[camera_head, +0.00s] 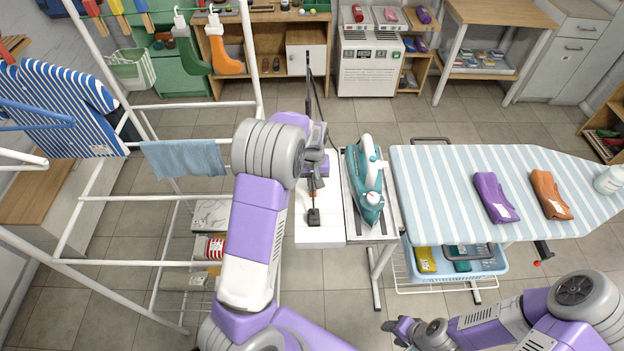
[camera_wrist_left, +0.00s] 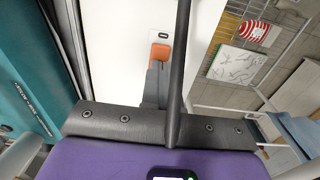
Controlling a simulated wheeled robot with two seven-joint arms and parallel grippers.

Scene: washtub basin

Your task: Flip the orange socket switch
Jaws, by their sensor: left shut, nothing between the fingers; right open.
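The orange socket switch (camera_wrist_left: 160,52) shows in the left wrist view on a white surface, just beyond the tip of my left gripper (camera_wrist_left: 157,72). In the head view a small orange spot of the switch (camera_head: 312,194) shows below my left gripper (camera_head: 313,186), which points down at the white stand. The left fingers are shut with nothing between them. Tip and switch look very close; I cannot tell whether they touch. A black plug (camera_head: 314,217) sits on the white stand (camera_head: 320,235) just in front. My right gripper (camera_head: 396,329) is open and empty at the lower right.
A teal iron (camera_head: 368,185) stands on its rest right of the white stand. The striped ironing board (camera_head: 430,190) lies further right with folded clothes. A thin dark pole (camera_head: 308,80) rises behind my left gripper. A white drying rack (camera_head: 100,190) stands at left.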

